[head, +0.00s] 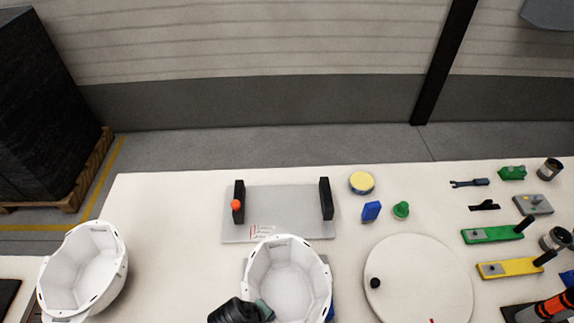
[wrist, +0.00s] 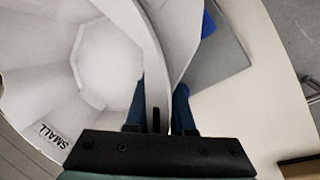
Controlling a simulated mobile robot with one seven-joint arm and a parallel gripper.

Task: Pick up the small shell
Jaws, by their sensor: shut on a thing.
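The small shell (head: 288,278) is a white, open, many-sided bowl at the bottom middle of the head view. In the wrist view the small shell (wrist: 105,65) fills the left side, with a "SMALL" label inside. My gripper (head: 262,309) is at its near left rim. In the wrist view my gripper (wrist: 158,108) has one dark finger on each side of the shell wall and is shut on it. The shell's underside is hidden, so I cannot tell whether it touches the table. A second white shell (head: 84,270) is at the far left.
A grey plate with two black uprights (head: 282,205) lies behind the small shell on the table (head: 150,215). A round white disc (head: 420,280) is to the right. A yellow-topped tin (head: 361,183), blue block (head: 371,211) and green piece (head: 401,210) stand nearby. Tools crowd the far right.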

